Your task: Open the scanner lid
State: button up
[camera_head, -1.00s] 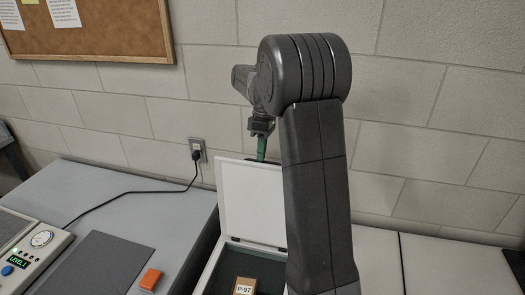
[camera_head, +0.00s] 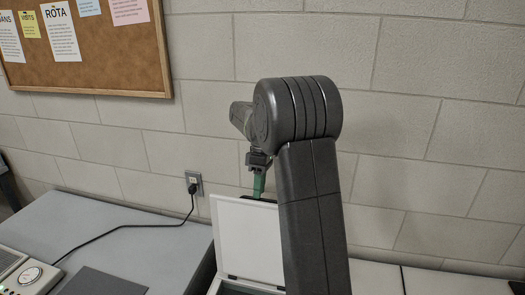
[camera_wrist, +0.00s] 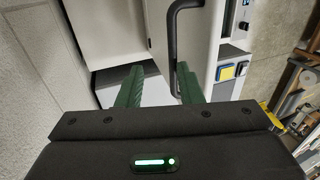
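The scanner's white lid (camera_head: 247,235) stands raised, roughly upright, in the head view, with its hinge edge at the bottom. A dark handle sits at its top edge, partly behind my arm. My gripper (camera_head: 259,186) is at that top edge, its green fingers pointing down. In the wrist view the two fingers of my gripper (camera_wrist: 160,66) are apart. The curved black handle (camera_wrist: 173,40) lies between them, close to the right finger; I cannot tell whether they touch. The scanner body (camera_head: 232,287) shows only at the bottom of the head view; its inside is mostly cut off.
A grey bench (camera_head: 120,235) with a dark mat (camera_head: 100,284) and a device with a dial (camera_head: 30,277) is at the left. A black cable runs to a wall socket (camera_head: 194,184). The block wall stands close behind. A panel with blue and yellow buttons (camera_wrist: 227,72) shows in the wrist view.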

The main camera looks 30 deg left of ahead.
jog(key=s+v, duration=0.1)
jog(key=v, duration=1.2)
jog(key=shift+d+r, duration=0.25)
jog(key=shift+r, duration=0.25)
jog(key=shift+f, duration=0.1)
jog(key=w+x, duration=0.1)
jog(key=x, duration=1.4)
jog(key=shift+w+a+f, duration=0.25)
jog(key=shift+a+f, duration=0.05)
jog(key=shift+f, duration=0.1)
jog(key=shift+d+r, duration=0.1)
